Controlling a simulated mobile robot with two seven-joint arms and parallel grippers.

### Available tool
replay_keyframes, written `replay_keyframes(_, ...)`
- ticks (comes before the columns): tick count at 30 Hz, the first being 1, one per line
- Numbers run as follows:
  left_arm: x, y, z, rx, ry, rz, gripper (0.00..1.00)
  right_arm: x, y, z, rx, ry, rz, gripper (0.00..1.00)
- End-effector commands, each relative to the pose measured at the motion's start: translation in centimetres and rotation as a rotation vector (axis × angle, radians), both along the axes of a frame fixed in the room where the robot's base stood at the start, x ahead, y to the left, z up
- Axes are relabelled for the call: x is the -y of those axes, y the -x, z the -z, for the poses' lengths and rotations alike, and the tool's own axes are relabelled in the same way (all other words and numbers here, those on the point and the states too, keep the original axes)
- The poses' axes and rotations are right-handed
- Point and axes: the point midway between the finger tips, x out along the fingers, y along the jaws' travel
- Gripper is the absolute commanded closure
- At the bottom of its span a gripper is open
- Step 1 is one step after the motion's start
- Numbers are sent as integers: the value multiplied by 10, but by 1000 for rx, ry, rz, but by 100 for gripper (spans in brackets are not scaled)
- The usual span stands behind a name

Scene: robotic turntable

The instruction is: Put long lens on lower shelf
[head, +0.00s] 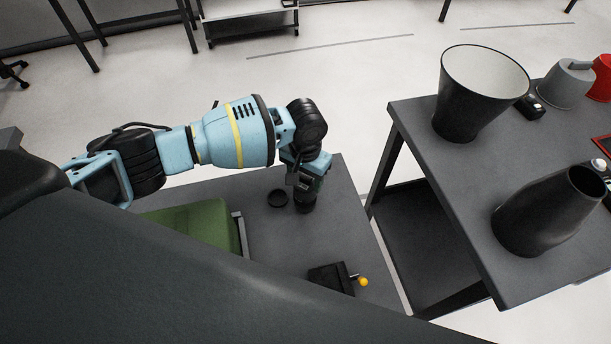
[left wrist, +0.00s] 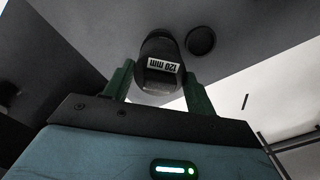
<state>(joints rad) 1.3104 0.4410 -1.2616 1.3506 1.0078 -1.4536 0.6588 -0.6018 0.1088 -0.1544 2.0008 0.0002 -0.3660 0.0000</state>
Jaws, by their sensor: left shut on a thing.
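My left gripper (head: 305,186) is above the near grey table and points down. It is shut on the long lens (head: 305,204), a black cylinder just below the fingers. In the left wrist view the long lens (left wrist: 158,52) sits between the green fingers and bears a "120 mm" label. I cannot tell whether it touches the table. A lower shelf (head: 415,240), dark grey, shows under the right-hand table. My right gripper is not in view.
A round black piece (head: 278,198) lies beside the long lens. A green case (head: 195,222) and a black box with a yellow-knobbed lever (head: 330,279) are on the near table (head: 272,240).

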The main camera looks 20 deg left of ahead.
Motion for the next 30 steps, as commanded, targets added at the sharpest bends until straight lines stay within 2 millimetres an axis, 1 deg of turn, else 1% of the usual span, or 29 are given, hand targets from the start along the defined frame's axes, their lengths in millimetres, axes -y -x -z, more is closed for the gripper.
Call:
replay_keyframes(3,1,-1,-3,4,2,0,100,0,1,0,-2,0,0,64)
replay_keyframes(8,1,-1,1,3,3,0,100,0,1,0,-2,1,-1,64)
replay_keyframes(9,0,0,2,1,1,0,40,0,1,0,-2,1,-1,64)
replay_keyframes(13,0,0,2,1,0,0,23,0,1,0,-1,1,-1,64)
replay_keyframes(23,0,-1,0,2,0,0,22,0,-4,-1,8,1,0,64)
replay_keyframes(26,0,-1,-8,3,1,-1,22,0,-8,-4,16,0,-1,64)
replay_keyframes(29,0,-1,-24,5,2,0,22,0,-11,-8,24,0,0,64)
replay_keyframes(30,0,-1,-32,6,2,-1,22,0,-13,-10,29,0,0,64)
